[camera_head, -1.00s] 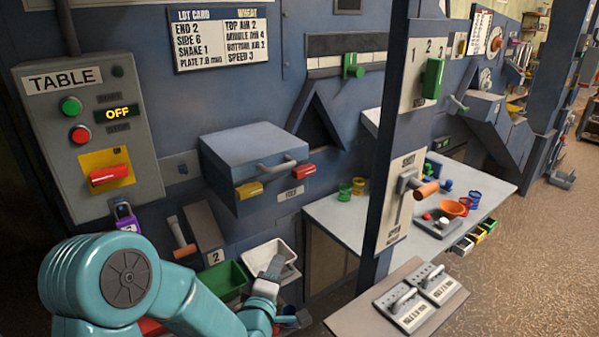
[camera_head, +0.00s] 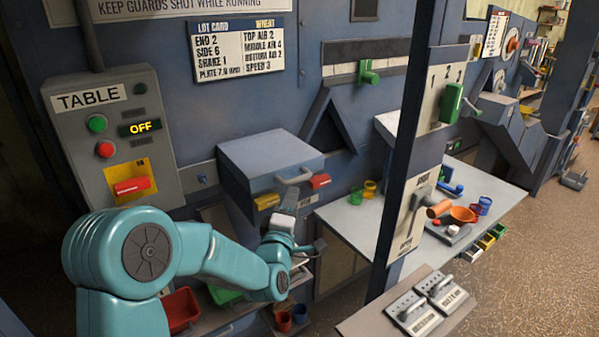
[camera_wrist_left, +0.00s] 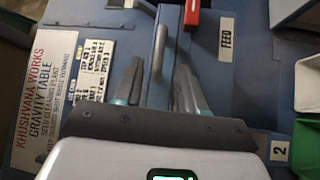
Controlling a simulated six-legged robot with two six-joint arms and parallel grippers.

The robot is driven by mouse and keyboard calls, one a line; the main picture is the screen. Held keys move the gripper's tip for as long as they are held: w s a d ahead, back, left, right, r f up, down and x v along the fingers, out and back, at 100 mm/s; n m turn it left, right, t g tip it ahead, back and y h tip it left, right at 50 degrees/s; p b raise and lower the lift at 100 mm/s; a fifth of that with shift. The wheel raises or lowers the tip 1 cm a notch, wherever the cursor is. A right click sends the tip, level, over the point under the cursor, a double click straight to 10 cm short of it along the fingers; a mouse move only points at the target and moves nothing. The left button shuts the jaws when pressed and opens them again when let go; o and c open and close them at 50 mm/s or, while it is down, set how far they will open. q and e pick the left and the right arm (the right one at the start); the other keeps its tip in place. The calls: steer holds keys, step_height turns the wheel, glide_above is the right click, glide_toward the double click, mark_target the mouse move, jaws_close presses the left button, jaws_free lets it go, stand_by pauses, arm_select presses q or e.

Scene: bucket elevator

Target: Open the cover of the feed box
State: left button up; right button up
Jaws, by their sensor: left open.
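The feed box is a blue-grey box on the machine wall, with its flat cover (camera_head: 268,152) down. A grey bar handle (camera_head: 294,176) is on the cover's front edge. My left gripper (camera_head: 287,203) is just below the handle. In the left wrist view its open fingers (camera_wrist_left: 158,85) point at the handle (camera_wrist_left: 158,45), which lies between their lines; contact cannot be told. The FEED label (camera_wrist_left: 225,40) is beside it. My right gripper is not in view.
The TABLE control box (camera_head: 115,140) reads OFF at the left. A blue post with levers (camera_head: 410,180) stands to the right, before a grey bench (camera_head: 350,215). A red bin (camera_head: 180,310) and a green bin (camera_head: 225,295) lie below my left arm.

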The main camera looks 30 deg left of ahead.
mark_target(299, 179)
arm_select(q)
steer(key=p+x, duration=0.3)
steer(key=x, duration=0.6)
steer(key=shift+a, duration=0.1)
jaws_close()
